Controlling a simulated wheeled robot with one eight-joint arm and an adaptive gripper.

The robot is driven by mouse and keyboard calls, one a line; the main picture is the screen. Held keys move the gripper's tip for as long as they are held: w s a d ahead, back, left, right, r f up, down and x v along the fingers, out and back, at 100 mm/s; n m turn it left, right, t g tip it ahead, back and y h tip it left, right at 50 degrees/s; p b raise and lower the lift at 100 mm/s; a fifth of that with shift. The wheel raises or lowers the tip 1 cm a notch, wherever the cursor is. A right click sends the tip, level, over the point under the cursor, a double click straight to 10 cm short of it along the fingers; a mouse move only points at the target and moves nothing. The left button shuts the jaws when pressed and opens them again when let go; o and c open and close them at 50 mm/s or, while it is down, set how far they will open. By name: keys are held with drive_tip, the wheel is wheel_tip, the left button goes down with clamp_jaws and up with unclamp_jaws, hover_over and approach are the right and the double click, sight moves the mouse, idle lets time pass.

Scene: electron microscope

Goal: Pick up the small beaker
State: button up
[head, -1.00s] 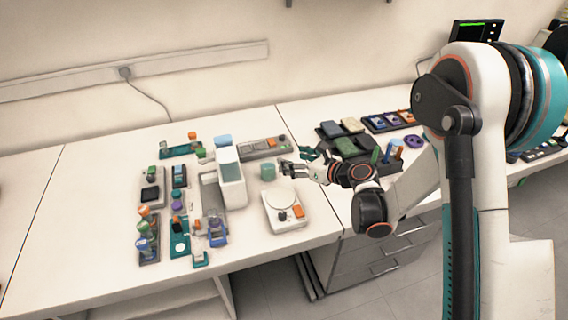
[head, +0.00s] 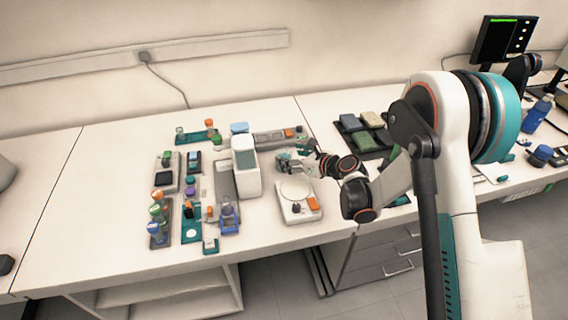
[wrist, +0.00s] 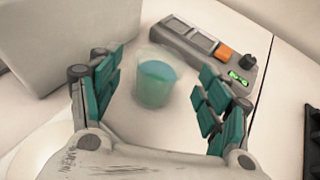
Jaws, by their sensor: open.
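The small beaker (wrist: 155,84) is clear, with teal liquid inside, and stands upright on the white bench. In the wrist view it is ahead of my gripper (wrist: 160,68), between the two spread fingers, with a visible gap on each side. My gripper is open and empty. In the head view my gripper (head: 289,159) is low over the bench, just right of the white box-shaped device. There the beaker is largely hidden behind or between the fingers.
A white box-shaped device (head: 246,172) stands close on the left. A balance (head: 297,207) with an orange block sits in front. A grey panel (wrist: 196,44) with an orange button and green display lies behind the beaker. Dark trays (head: 365,139) are on the right.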

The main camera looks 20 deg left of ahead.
sight(279, 152)
drive_tip(key=b+x, duration=0.1)
drive_tip(key=x, duration=0.3)
drive_tip(key=shift+s+d+f+b, duration=0.1)
drive_tip(key=shift+f+b, duration=0.05)
drive_tip(key=shift+b, duration=0.2)
drive_tip(key=shift+a, duration=0.3)
drive_tip(key=c, duration=1.2)
